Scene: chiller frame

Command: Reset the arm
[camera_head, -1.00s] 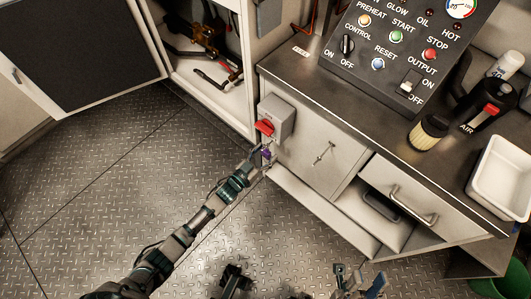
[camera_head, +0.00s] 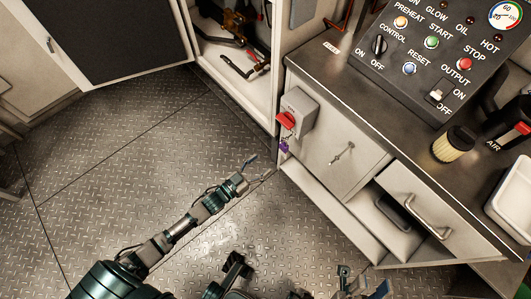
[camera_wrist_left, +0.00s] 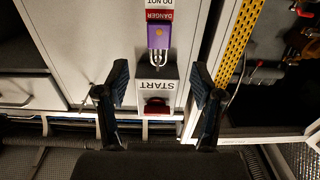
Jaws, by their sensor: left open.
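My left arm reaches in from the lower left in the head view. Its gripper (camera_head: 262,168) is open and empty, over the floor left of the grey box with the red switch (camera_head: 286,120). A purple padlock (camera_head: 284,146) hangs below that switch, apart from the fingers. In the left wrist view the open fingers (camera_wrist_left: 161,88) frame the box labelled START (camera_wrist_left: 154,84), with the purple padlock (camera_wrist_left: 158,36) and a red danger tag beyond. My right gripper (camera_head: 363,284) shows at the bottom edge, its fingers apart and nothing between them.
A control panel (camera_head: 425,50) stands on the dark countertop (camera_head: 360,100). A drawer (camera_head: 420,208) is pulled out at the right. An open cabinet with pipes (camera_head: 238,48) is at the top. A filter (camera_head: 453,146) stands on the counter. The plated floor (camera_head: 120,150) at left is clear.

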